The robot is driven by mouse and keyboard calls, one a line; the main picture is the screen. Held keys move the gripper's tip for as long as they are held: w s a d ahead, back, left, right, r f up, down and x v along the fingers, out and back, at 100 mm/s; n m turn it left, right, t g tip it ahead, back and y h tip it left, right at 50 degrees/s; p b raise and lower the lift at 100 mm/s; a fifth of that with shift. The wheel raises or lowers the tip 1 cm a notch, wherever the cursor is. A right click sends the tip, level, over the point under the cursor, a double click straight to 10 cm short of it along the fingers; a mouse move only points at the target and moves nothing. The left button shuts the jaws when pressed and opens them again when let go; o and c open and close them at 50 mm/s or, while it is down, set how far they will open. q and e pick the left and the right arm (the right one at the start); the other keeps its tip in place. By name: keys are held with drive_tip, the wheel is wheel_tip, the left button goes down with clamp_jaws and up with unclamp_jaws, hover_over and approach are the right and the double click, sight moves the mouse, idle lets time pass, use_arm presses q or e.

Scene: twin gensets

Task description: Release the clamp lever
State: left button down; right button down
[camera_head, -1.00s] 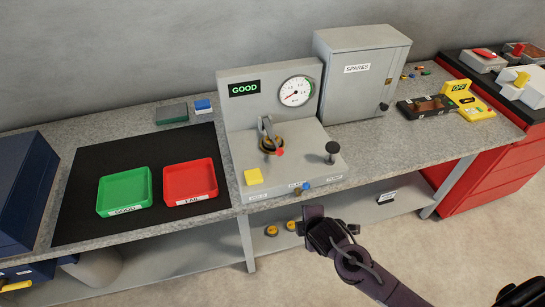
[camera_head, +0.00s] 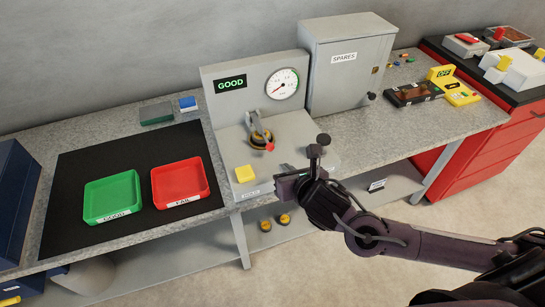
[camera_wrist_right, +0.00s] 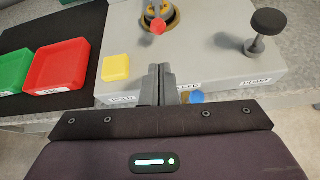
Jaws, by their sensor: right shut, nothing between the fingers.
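The test fixture (camera_head: 225,138) is a grey stand on the bench with a lit GOOD display and a round gauge. The clamp lever (camera_head: 254,121) rises from a brass-coloured round part on its deck and carries a red tip (camera_head: 269,147). The red tip also shows at the top of the right wrist view (camera_wrist_right: 158,26). My right gripper (camera_head: 282,182) is at the fixture's front edge, apart from the lever. In the right wrist view its fingers (camera_wrist_right: 162,78) are together and empty, between the yellow button (camera_wrist_right: 116,68) and the black pump knob (camera_wrist_right: 268,23). My left gripper is out of view.
A green tray (camera_head: 112,197) and a red tray (camera_head: 180,182) lie on a black mat left of the fixture. A grey SPARES cabinet (camera_head: 345,75) stands behind right. In the right wrist view a blue knob (camera_wrist_right: 197,97) is beside the fingers.

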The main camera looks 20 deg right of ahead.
sight(273, 165)
drive_tip(key=shift+w, duration=0.1)
drive_tip(key=p+x, duration=0.2)
drive_tip(key=x, duration=0.8)
idle(0.4)
